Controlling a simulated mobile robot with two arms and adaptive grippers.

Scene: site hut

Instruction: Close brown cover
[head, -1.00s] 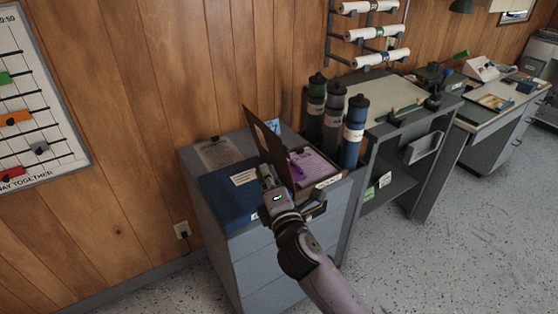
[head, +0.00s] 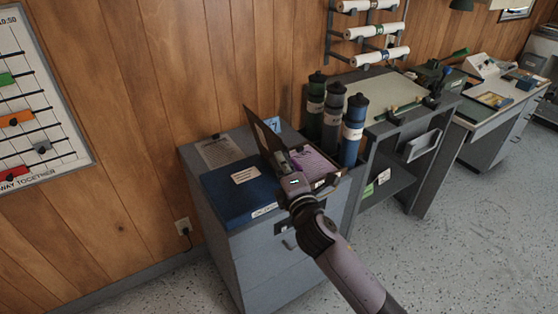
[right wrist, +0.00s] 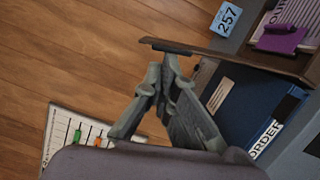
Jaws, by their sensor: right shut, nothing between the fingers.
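The brown cover (head: 264,136) stands steeply raised over an open box on the grey cabinet, between the blue binder and the box's papers (head: 316,164). In the right wrist view the cover (right wrist: 235,58) shows nearly edge-on as a brown strip. My right gripper (head: 282,160) is shut and empty at the cover's near part, hiding some of it. In the wrist view its fingertips (right wrist: 168,55) are close to the cover's edge; I cannot tell if they touch. A purple clip (right wrist: 281,39) lies on the papers. My left gripper is not in view.
The blue binder (head: 236,190) lies left of the box on the cabinet (head: 265,262). Several capped tubes (head: 353,132) stand just right of the box. A blue number card (right wrist: 226,18) is behind it. Wood wall is behind; floor is clear in front.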

